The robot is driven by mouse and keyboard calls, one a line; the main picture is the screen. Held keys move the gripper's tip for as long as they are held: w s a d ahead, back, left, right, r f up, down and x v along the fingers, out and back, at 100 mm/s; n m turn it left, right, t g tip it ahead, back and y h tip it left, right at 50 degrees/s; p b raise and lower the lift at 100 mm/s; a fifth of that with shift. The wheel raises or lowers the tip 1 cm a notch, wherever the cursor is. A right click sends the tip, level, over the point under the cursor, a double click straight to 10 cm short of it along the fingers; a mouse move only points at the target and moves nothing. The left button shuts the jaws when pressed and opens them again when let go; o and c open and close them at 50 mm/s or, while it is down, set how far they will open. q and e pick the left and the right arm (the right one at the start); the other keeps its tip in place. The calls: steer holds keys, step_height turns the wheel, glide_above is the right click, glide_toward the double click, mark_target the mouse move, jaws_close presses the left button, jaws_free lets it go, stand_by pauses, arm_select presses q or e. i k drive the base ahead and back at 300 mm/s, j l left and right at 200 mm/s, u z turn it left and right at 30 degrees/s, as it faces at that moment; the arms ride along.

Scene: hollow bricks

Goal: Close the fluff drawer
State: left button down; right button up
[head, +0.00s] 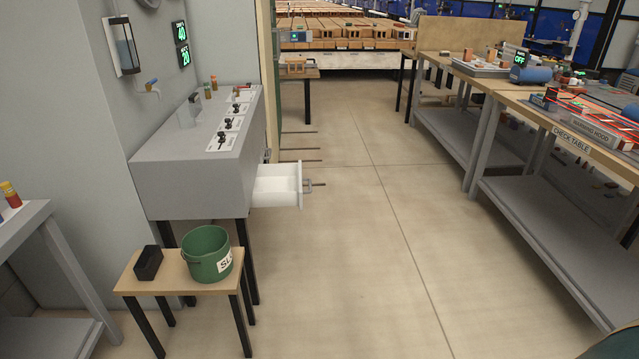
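A white drawer (274,186) sticks out from the right side of a grey cabinet (185,165) on dark legs. The drawer is pulled open, with a small metal handle (315,184) on its front. No label reading fluff can be made out on it. The cabinet's sloping top carries white panels with dark knobs. Neither of my grippers is in the head view, so their state is hidden.
A small wooden stool (170,283) with a green bucket (207,254) and a black box (148,263) stands before the cabinet. Thin dark rods jut out beyond the drawer. A check table (570,128) stands at the right. The middle floor (370,240) is clear.

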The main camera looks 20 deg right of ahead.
mark_target(281, 185)
steer(key=i+l, duration=0.1)
steer(key=l, duration=0.4)
steer(key=i+l, duration=0.1)
steer(key=l, duration=0.35)
steer(key=i+l, duration=0.1)
steer(key=l, duration=0.4)
steer(key=i+l, duration=0.1)
steer(key=l, duration=0.35)
steer(key=i+l, duration=0.5)
steer(key=i+l+u, duration=0.25)
steer(key=u, duration=0.2)
steer(key=i+l+u, duration=0.15)
steer(key=l+u, duration=0.25)
steer(key=i+u, duration=0.25)
steer(key=i, duration=0.7)
